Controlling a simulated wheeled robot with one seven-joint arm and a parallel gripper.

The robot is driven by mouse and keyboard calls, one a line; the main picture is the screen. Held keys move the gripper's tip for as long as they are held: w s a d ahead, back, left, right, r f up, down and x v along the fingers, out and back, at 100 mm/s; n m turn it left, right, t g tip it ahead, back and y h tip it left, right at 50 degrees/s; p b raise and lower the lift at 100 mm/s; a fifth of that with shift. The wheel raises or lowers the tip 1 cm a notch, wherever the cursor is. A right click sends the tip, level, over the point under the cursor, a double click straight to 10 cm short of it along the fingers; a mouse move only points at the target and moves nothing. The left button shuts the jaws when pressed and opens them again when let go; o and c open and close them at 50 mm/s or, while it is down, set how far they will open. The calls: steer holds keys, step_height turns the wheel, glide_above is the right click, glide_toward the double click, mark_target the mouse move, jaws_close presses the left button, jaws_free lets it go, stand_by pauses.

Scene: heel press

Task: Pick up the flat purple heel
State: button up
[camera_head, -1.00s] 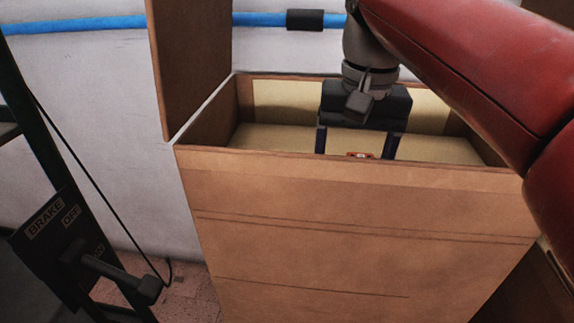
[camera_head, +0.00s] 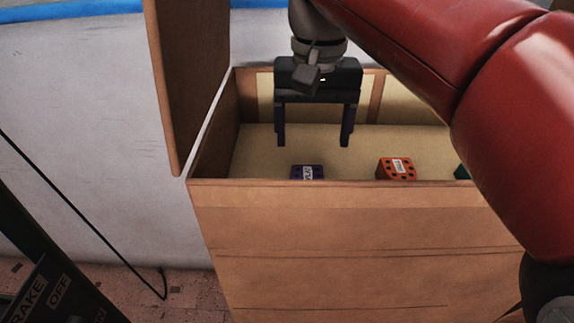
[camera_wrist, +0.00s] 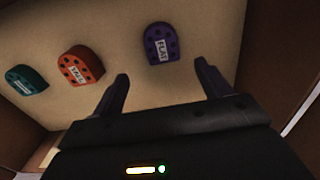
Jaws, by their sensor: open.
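The flat purple heel (camera_head: 308,172) lies on the floor of the cardboard box, near its front wall. In the wrist view the purple heel (camera_wrist: 161,44) shows dark dots and a white label reading "FLAT". My gripper (camera_head: 314,143) is open and empty, above the box floor and a little beyond the purple heel in the head view. In the wrist view the heel lies ahead of my two fingers (camera_wrist: 161,80), in line with the gap between them and apart from both. The heel's front edge is hidden by the box wall in the head view.
An orange heel (camera_head: 397,168) with a label lies right of the purple one. A green heel (camera_head: 462,173) lies farther right, partly hidden by my arm; it shows whole in the wrist view (camera_wrist: 27,80). The cardboard box's front wall (camera_head: 340,220) and raised left flap (camera_head: 190,80) bound the space.

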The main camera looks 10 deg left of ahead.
mark_target(308, 171)
steer(key=f, duration=0.7)
steer(key=shift+a+f, duration=0.2)
steer(key=shift+f, duration=0.05)
steer(key=c, duration=1.1)
steer(key=shift+r, duration=0.15)
